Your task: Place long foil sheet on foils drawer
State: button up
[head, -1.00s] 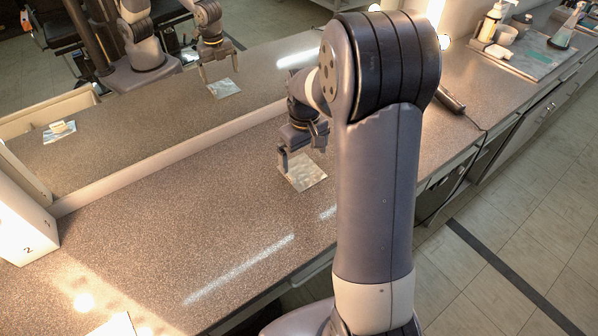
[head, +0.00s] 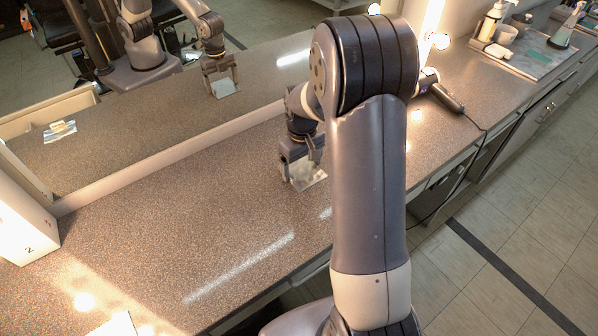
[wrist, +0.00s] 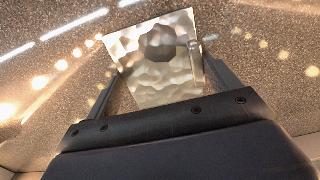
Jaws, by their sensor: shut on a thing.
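A silvery, crinkled foil sheet (head: 311,180) is at the counter surface near the mirror, partly hidden by my arm in the head view. It also shows in the wrist view (wrist: 160,75), roughly square and spanning the space between my fingers. My gripper (head: 303,176) points down and is shut on this foil sheet, with a finger at each side. I cannot tell from its shape whether it is the long one. No open drawer marked for foils can be made out.
A white box (head: 25,228) marked 2 stands at the left. A pale, sheet-like item (head: 115,325) lies at the bottom edge. A hair dryer (head: 440,92) with a cord and a tray with bottles (head: 535,55) are at the right. The mirror runs along the back; the middle counter is clear.

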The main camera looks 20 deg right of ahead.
aim_at(302, 171)
notch_tip(302, 171, up, 10)
dwell(0.6)
